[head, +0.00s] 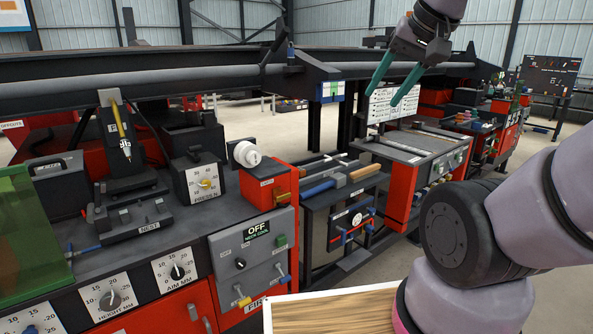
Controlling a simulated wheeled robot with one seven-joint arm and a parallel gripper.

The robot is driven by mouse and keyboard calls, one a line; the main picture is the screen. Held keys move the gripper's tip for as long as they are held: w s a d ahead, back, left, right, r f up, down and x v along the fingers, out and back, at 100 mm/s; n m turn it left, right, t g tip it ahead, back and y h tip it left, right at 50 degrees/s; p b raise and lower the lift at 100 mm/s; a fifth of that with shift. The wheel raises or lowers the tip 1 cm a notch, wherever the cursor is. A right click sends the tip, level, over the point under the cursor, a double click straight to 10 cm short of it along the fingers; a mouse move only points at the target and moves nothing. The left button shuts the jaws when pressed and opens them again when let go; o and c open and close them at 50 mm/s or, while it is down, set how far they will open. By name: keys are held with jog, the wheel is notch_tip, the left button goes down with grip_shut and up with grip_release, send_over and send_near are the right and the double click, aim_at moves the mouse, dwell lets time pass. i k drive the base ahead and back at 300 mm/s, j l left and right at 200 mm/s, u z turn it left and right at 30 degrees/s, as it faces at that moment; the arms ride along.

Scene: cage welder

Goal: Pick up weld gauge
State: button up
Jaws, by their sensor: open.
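My gripper (381,98) hangs at the upper right with its two teal fingers apart and pointing down to the left. Nothing shows between the fingers. It appears in front of a white lettered sign (405,100) and above a grey-topped red cabinet (405,152); its exact height cannot be told. I cannot make out a weld gauge for certain in this view. Small items on the far bench at the right are too small to tell apart.
A blue-handled hammer (320,188) lies on a dark stand beside the cabinet. The left bench holds a dial box (203,183), a white spool (247,154) and a clamp fixture (130,218). A long dark beam (190,60) crosses behind. Bare floor (545,150) shows at right.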

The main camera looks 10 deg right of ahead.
aim_at(302, 170)
jog(key=i, duration=0.65)
jog(key=i+l, duration=0.3)
jog(key=l, duration=0.2)
jog(key=i+l+u, duration=0.3)
jog(key=l+u, duration=0.3)
jog(key=i+l+u, duration=0.15)
jog(key=l+u, duration=0.2)
jog(key=l, duration=0.15)
jog(key=u, duration=0.55)
jog(key=l, duration=0.3)
jog(key=k+l, duration=0.1)
jog(key=l, duration=0.15)
